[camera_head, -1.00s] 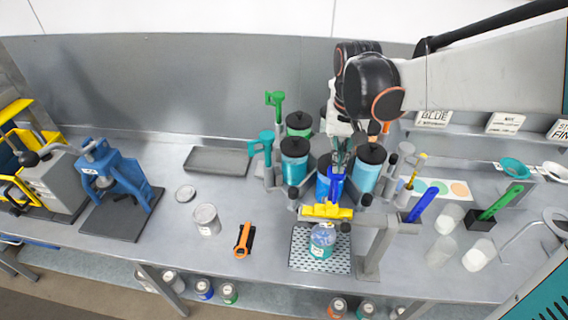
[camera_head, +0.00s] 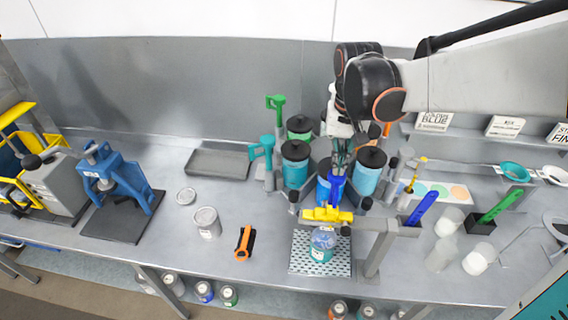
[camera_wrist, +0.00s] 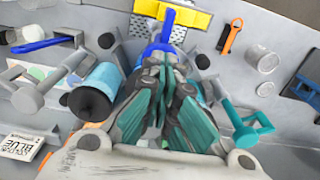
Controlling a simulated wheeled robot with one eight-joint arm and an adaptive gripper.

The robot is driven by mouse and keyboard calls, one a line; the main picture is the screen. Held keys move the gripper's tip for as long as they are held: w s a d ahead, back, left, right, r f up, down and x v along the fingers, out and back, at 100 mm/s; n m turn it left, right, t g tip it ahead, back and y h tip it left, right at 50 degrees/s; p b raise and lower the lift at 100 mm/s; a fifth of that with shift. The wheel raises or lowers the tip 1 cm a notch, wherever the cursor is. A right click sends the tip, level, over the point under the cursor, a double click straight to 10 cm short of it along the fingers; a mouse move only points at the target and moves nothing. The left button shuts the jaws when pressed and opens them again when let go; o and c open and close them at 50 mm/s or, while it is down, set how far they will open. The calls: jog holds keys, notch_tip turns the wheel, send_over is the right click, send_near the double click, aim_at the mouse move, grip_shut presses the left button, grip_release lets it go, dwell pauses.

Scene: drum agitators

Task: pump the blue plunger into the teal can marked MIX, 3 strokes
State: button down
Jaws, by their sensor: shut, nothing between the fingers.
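The blue plunger (camera_head: 335,187) stands upright at the yellow crosspiece (camera_head: 327,215) of a grey stand. It also shows in the wrist view (camera_wrist: 158,46), just beyond my fingertips. The teal can (camera_head: 321,252) sits below the crosspiece on a perforated plate (camera_head: 301,262); its marking is too small to read. My gripper (camera_head: 338,171) is shut and empty, pointing down at the top of the blue plunger. In the wrist view my fingers (camera_wrist: 168,62) are together over the plunger's top. I cannot tell whether they touch it.
Teal-blue canisters with black lids (camera_head: 295,165) stand close behind and beside my gripper. The grey stand's post (camera_head: 378,250) is to the right. A blue press (camera_head: 115,175) stands farther left.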

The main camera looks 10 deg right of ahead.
jog(key=shift+s+f+b, duration=0.2)
jog(key=shift+f+b, duration=0.95)
jog(key=shift+f, duration=0.4)
jog(key=shift+r, duration=0.2)
jog(key=shift+a+r+p, duration=0.1)
jog(key=shift+r+p, duration=1)
jog(key=shift+r, duration=0.45)
jog(key=shift+r, duration=0.1)
notch_tip(320, 180, up, 6)
jog(key=p, duration=0.4)
